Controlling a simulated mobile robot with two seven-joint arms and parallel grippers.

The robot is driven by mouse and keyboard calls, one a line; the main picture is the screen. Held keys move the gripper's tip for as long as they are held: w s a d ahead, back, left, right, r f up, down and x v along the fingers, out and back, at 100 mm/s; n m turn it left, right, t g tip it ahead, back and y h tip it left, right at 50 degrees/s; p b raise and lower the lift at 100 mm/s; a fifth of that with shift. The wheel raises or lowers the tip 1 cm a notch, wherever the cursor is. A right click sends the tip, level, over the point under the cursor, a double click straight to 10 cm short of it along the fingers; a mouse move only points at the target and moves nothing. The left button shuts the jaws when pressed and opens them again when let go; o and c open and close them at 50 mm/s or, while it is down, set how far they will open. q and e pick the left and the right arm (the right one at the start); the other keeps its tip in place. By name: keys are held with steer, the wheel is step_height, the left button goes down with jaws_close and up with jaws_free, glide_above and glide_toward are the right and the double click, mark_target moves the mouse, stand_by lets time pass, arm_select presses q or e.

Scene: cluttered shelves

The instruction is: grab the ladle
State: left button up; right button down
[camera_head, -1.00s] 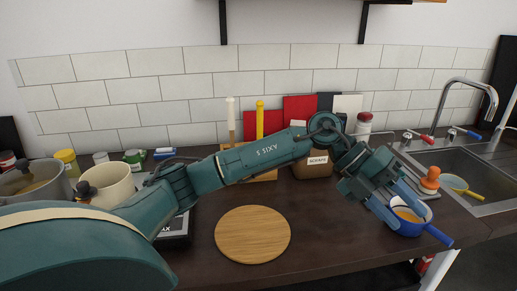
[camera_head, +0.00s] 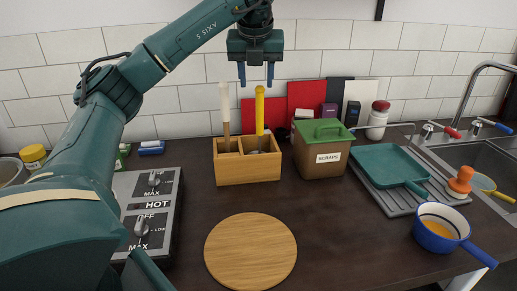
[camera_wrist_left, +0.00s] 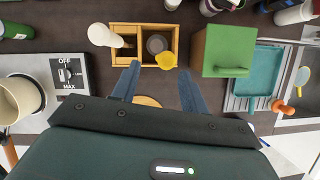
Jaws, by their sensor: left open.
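The ladle, a utensil with a long yellow handle (camera_head: 260,112), stands upright in a wooden holder (camera_head: 248,172) on the counter. Its round grey bowl appears low in the right compartment in the left wrist view (camera_wrist_left: 156,44), where the yellow handle end (camera_wrist_left: 166,60) points up at the camera. My left gripper (camera_head: 256,76) is open and empty, pointing down just above the handle's top. In the left wrist view, its blue fingers (camera_wrist_left: 158,70) lie to either side of the handle end. My right gripper is not in view.
A white-topped utensil (camera_head: 225,108) stands close by in the left compartment. A green-lidded scraps box (camera_head: 321,155) is right of the holder, a stove (camera_head: 150,210) left. A round wooden board (camera_head: 250,250) lies in front. A blue pan (camera_head: 440,228) sits at right.

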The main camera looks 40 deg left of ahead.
mark_target(260, 92)
arm_select(q)
steer(key=shift+d+x, duration=0.15)
steer(key=shift+x, duration=1.6)
steer(key=shift+d+x, duration=0.15)
steer(key=shift+x, duration=1.6)
steer(key=shift+w, duration=0.15)
steer(key=shift+c, duration=0.3)
jaws_close()
